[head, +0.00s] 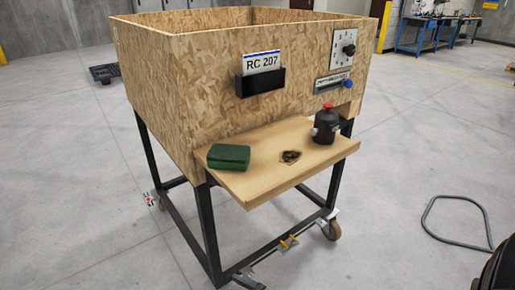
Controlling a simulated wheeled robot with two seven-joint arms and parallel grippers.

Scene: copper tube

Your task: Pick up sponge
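A green sponge (229,157) lies flat near the left end of the wooden shelf (262,184) on the front of a wooden box. Its top and front sides show, and nothing covers it. Neither of my grippers shows in the head view.
On the shelf, a small dark ring-like object (290,157) lies in the middle and a black bottle with a red top (327,125) stands at the right. The chipboard box (190,80) rises behind on a black wheeled frame (207,225). A grey hose loop (428,213) lies on the floor at right.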

